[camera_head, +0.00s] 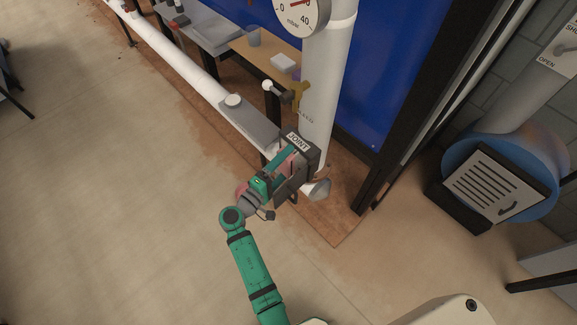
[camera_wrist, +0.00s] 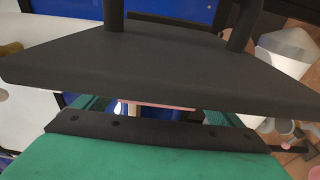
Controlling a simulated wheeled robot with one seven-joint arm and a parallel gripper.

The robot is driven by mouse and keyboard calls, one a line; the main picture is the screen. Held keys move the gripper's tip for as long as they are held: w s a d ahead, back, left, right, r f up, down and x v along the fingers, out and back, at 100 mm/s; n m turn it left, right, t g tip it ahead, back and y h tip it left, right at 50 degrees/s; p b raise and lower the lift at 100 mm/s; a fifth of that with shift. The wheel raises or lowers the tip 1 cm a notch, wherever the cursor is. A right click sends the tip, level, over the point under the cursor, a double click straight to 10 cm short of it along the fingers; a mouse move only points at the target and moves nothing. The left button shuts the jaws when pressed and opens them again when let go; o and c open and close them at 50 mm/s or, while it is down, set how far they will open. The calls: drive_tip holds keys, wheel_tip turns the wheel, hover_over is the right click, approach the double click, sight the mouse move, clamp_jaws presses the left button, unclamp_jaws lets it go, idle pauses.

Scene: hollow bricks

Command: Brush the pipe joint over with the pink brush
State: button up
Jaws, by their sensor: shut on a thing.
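The pipe joint (camera_head: 313,157) is a dark grey box-like piece with a white "JOINT" label, at the foot of the white upright pipe. My green gripper (camera_head: 282,167) is right up against its left side in the head view. A pink piece, seemingly the pink brush (camera_head: 290,162), shows between the green fingers, which are shut on it. In the wrist view a thin pink strip (camera_wrist: 160,105) shows above the dark pad of a green finger, behind a large dark plate. Most of the brush is hidden, and I cannot tell whether it touches the joint.
A white pipe (camera_head: 175,60) runs along the floor from upper left to the joint. A gauge (camera_head: 302,12) and a yellow valve handle (camera_head: 299,93) are nearby. A bench (camera_head: 262,57) holds a cup and a white block behind.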

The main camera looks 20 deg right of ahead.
drive_tip(key=w, duration=0.2)
drive_tip(key=w+a, duration=0.1)
drive_tip(key=shift+w, duration=0.35)
drive_tip(key=shift+s, duration=0.1)
drive_tip(key=shift+s+d, duration=0.3)
drive_tip(key=shift+s, duration=0.75)
drive_tip(key=shift+s+d, duration=0.35)
drive_tip(key=shift+s, duration=0.75)
drive_tip(key=shift+s+d, duration=0.3)
drive_tip(key=shift+s, duration=0.75)
drive_tip(key=shift+w+a, duration=0.25)
drive_tip(key=shift+w, duration=0.65)
drive_tip(key=shift+w+a, duration=0.25)
drive_tip(key=shift+w, duration=0.6)
drive_tip(key=shift+w, duration=0.1)
drive_tip(key=shift+w+a, duration=0.25)
drive_tip(key=shift+w, duration=0.5)
drive_tip(key=shift+w+a, duration=0.25)
drive_tip(key=shift+w, duration=0.45)
drive_tip(key=shift+s, duration=0.1)
drive_tip(key=shift+s+d, duration=0.25)
drive_tip(key=shift+s, duration=0.5)
drive_tip(key=shift+s+d, duration=0.2)
drive_tip(key=shift+s, duration=0.5)
